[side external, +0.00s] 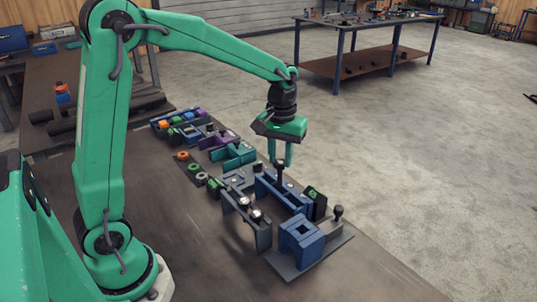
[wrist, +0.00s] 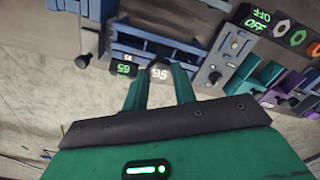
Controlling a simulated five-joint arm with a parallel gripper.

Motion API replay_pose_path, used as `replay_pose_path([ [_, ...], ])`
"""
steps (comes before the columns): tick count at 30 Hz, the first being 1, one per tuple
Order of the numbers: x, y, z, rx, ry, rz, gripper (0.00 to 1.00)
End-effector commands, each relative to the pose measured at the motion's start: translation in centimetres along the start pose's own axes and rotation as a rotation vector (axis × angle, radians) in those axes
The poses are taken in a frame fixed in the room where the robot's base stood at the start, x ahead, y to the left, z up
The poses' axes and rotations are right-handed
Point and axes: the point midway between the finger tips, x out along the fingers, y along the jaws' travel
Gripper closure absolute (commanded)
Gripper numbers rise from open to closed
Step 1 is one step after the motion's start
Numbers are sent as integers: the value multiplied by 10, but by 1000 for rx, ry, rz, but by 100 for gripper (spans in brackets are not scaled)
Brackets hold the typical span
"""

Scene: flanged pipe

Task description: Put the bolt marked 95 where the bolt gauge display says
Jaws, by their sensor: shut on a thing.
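My gripper (side external: 280,157) is shut on a dark bolt (side external: 280,172), held upright above the long blue fixture (side external: 294,200). I cannot tell whether the bolt's lower end touches the fixture. In the wrist view, the bolt's grey head (wrist: 159,72) sits between the fingertips of my gripper (wrist: 159,84) and carries a mark that looks like 95 turned over. The gauge display (wrist: 123,68) is a small black box with green digits beside the blue fixture; the digits are hard to read. It also shows in the side view (side external: 315,194). The bolt's shank is hidden in the wrist view.
A blue block (side external: 301,240) and a grey stand with a dark bolt (side external: 338,213) are at the near end. Purple and teal fixtures (side external: 230,152) lie behind.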

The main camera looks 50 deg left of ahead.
Motion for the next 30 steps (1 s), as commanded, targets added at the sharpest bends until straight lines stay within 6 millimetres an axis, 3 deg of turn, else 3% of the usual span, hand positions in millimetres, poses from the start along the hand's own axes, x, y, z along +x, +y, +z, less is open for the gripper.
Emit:
replay_pose_path([
  [30,35,0,0,0,-1,0,100],
])
